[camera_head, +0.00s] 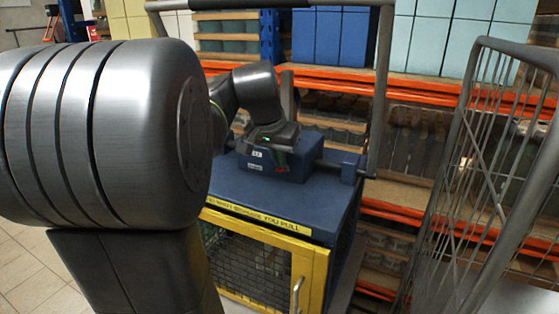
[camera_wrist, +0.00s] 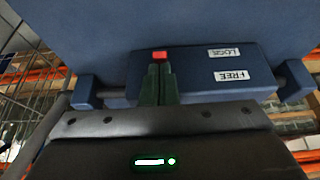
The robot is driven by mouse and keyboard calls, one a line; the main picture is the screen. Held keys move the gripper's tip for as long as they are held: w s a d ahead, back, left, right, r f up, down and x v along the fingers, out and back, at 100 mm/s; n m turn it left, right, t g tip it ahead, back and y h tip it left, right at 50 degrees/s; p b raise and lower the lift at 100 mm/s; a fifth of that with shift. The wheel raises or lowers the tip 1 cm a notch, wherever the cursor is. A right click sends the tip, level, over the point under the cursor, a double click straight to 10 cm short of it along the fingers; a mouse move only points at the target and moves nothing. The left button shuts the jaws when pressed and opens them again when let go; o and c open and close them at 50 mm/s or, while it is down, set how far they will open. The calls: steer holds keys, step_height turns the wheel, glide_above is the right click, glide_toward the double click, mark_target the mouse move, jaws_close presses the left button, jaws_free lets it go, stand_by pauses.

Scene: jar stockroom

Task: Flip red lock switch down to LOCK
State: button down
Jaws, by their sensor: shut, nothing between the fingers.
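The red lock switch (camera_wrist: 160,55) shows just beyond my fingertips on the blue lock box (camera_wrist: 200,88) in the wrist view. It lies about level with the LOCK label (camera_wrist: 224,52), farther from my gripper's body than the FREE label (camera_wrist: 233,75). My gripper (camera_wrist: 159,66) is shut and empty, its two dark green fingers side by side against or very near the switch; I cannot tell if they touch. In the head view the red switch (camera_head: 281,170) is a small spot below my gripper (camera_head: 279,160), near the lower label.
The box sits on a blue-topped cart (camera_head: 300,202) with a yellow-framed mesh door (camera_head: 312,270) and a grey push handle (camera_head: 380,90). A wire cage trolley (camera_head: 470,170) stands at the right. Orange-beamed shelves (camera_head: 440,85) with jars and boxes stand behind.

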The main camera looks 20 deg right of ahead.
steer(key=shift+a+f+b, duration=0.1)
steer(key=shift+f+b, duration=0.1)
steer(key=shift+b, duration=0.5)
steer(key=h+b, duration=0.1)
steer(key=b, duration=0.2)
steer(key=f+t+b, duration=0.1)
steer(key=b, duration=0.2)
steer(key=shift+s+a+f+t+h, duration=0.2)
steer(key=shift+s+a+t+h, duration=0.1)
steer(key=shift+a+h, duration=0.1)
steer(key=b, duration=0.2)
steer(key=t+h+b, duration=0.1)
steer(key=b, duration=0.2)
steer(key=f+b, duration=0.1)
steer(key=b, duration=0.1)
steer(key=shift+s+a+f+t+h+b, duration=0.1)
steer(key=shift+s+a+t+h+b, duration=0.2)
steer(key=shift+h+b, duration=0.1)
steer(key=shift+d+r+p, duration=0.1)
steer(key=shift+r+p, duration=0.35)
steer(key=shift+r, duration=0.2)
steer(key=shift+r+p, duration=0.6)
steer(key=shift+r, duration=0.15)
